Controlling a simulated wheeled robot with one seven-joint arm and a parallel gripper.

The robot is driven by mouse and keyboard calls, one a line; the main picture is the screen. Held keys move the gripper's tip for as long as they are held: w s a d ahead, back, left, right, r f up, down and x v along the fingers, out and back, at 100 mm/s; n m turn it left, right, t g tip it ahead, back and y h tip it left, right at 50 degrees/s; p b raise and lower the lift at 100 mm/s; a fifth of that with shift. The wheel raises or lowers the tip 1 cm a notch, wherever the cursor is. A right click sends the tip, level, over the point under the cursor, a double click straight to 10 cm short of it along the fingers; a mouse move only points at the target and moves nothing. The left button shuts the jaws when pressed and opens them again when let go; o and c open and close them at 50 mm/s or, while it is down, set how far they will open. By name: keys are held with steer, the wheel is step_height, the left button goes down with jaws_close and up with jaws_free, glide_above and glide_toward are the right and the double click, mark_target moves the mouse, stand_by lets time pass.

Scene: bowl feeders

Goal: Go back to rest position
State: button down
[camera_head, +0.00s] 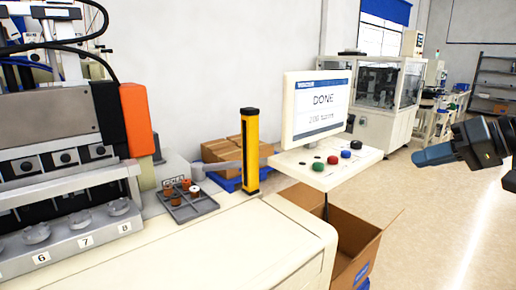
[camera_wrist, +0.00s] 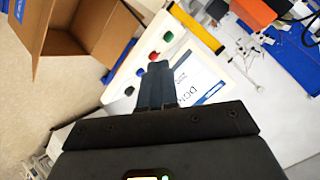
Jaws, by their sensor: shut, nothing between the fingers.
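My gripper (camera_head: 432,154) hangs in the air at the right of the head view, pointing left, clear of the machine and the button panel. Its blue fingers are together with nothing between them. In the wrist view the shut fingers (camera_wrist: 157,72) show at the centre, in front of the panel and screen.
A monitor (camera_head: 316,108) reading DONE stands on a panel (camera_head: 330,176) with coloured buttons. An open cardboard box (camera_head: 345,240) is below it. A grey tray (camera_head: 188,212) with small parts lies on the machine bench (camera_head: 230,255), beside a yellow post (camera_head: 250,150). Open floor lies right.

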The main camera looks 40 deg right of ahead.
steer(key=w+a+f+m+t, duration=0.25)
steer(key=w+a+t, duration=0.35)
steer(key=w+a, duration=0.55)
steer(key=s+a+f+m+h, duration=0.3)
steer(key=a+f+h, duration=0.1)
steer(key=a+f, duration=0.9)
steer(key=s+a+f+n+g+h, duration=0.1)
steer(key=s+a+f, duration=0.3)
steer(key=s, duration=0.2)
steer(key=s+a+f+n+g, duration=0.1)
steer(key=s+a+f+n, duration=0.1)
steer(key=s+a+f, duration=0.35)
steer(key=s+r+n+y, duration=0.2)
steer(key=s+n, duration=0.7)
steer(key=s, duration=0.9)
steer(key=shift+d+r+g+y, duration=0.3)
steer(key=shift+r+y, duration=0.1)
steer(key=shift+r, duration=0.25)
